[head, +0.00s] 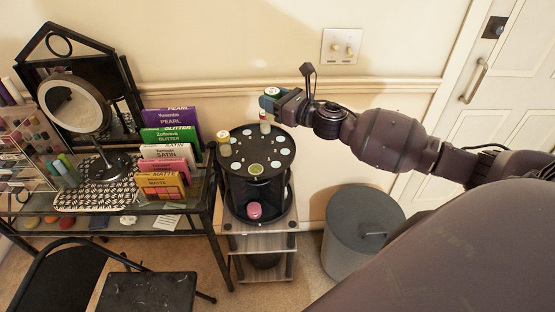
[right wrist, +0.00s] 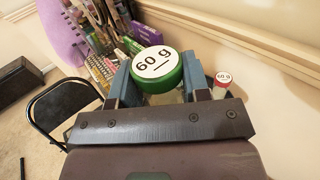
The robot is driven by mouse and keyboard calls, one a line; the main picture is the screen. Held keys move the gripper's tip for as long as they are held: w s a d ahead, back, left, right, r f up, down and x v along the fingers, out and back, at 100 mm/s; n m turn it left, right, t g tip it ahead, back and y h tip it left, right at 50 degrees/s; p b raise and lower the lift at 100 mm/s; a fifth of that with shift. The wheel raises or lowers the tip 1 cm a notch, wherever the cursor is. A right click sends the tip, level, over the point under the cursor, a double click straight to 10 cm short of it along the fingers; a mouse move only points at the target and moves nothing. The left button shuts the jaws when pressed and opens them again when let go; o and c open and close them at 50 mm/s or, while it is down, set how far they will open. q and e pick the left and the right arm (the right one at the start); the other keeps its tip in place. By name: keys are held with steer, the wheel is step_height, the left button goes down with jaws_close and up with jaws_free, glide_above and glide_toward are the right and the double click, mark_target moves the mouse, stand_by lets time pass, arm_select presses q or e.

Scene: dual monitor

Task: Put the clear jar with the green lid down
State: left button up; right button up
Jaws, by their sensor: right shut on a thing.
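The clear jar with the green lid (right wrist: 157,68) is between the blue fingers of my right gripper (right wrist: 158,84) in the right wrist view. Its white lid label reads "60 g". In the head view my right gripper (head: 271,98) is above the back edge of the round black stand (head: 278,172), and fingers hide most of the held jar. I cannot tell how far the jar's base is from the stand top. My left gripper is not in view.
Pale discs mark the stand's top, whose middle is clear. Palette boxes (head: 170,135) and a mirror (head: 73,105) are left; the wall is behind.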

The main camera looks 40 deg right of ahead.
steer(key=shift+w+d+r, duration=0.25)
steer(key=shift+d+r, duration=0.25)
steer(key=shift+r, duration=0.05)
steer(key=shift+d+f, duration=0.15)
step_height(320, 180, down, 19)
steer(key=b, duration=0.3)
steer(key=shift+w, duration=0.1)
steer(key=shift+f, duration=0.25)
steer(key=shift+f, duration=0.1)
steer(key=o, duration=0.5)
steer(key=shift+f, duration=0.1)
steer(key=shift+c, duration=0.2)
steer(key=o, duration=0.5)
steer(key=shift+c, duration=0.2)
